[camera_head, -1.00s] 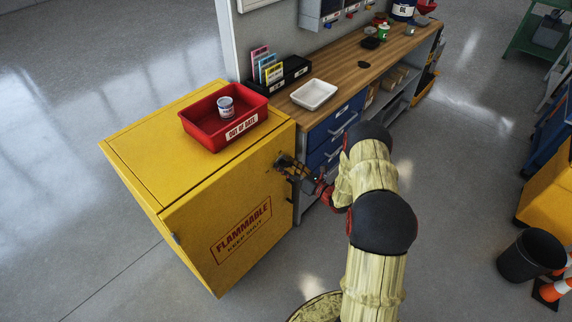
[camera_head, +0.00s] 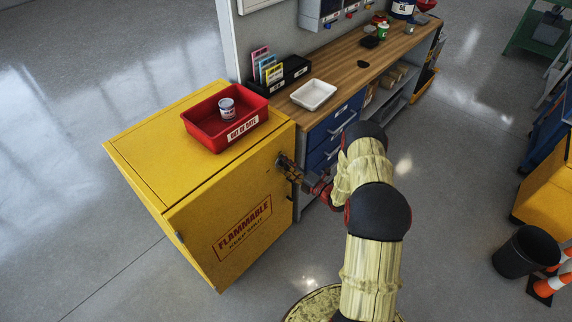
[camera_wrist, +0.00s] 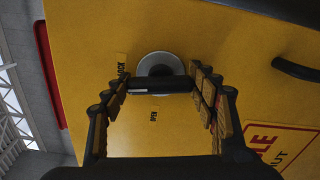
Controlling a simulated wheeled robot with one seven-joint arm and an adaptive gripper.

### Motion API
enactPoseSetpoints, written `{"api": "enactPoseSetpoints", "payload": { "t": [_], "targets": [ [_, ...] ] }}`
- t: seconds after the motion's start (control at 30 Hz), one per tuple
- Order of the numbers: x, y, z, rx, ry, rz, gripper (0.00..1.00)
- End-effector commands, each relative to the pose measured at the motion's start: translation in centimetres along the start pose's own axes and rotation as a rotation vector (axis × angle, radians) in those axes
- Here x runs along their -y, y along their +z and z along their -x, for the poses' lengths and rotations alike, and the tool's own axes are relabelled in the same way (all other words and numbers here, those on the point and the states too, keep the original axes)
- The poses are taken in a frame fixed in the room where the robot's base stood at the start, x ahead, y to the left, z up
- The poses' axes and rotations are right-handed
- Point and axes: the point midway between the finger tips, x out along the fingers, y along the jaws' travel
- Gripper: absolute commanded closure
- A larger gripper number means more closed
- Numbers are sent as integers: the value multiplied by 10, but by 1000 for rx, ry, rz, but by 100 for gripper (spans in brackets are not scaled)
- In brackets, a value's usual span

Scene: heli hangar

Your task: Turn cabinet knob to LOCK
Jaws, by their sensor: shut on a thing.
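The yellow cabinet (camera_head: 200,215) stands at left in the head view, its door marked FLAMMABLE. My gripper (camera_head: 285,165) is at the upper right of this door, and it hides the knob there. In the wrist view the knob (camera_wrist: 158,65) is a round grey disc with a dark bar handle (camera_wrist: 160,86) across it. My gripper (camera_wrist: 160,83) has one finger at each end of the bar and is shut on it. A LOCK label (camera_wrist: 121,66) is left of the disc, close to the left finger. A second small label (camera_wrist: 154,116) lies below the bar; its word is hard to read.
A red OUT OF DATE bin (camera_head: 215,140) holding a can stands on the cabinet. A wooden workbench (camera_head: 350,75) with blue drawers adjoins it at right. In the wrist view a dark door handle (camera_wrist: 297,70) is at right. Floor is clear in front of the cabinet.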

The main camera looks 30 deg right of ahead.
Motion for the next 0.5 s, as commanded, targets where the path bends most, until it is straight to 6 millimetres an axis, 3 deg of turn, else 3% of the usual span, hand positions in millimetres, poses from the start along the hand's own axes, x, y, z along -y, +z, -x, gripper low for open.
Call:
{"api": "enactPoseSetpoints", "payload": {
  "t": [0.5],
  "targets": [
    [0,2,0,3,0,-200,67]
  ]
}}
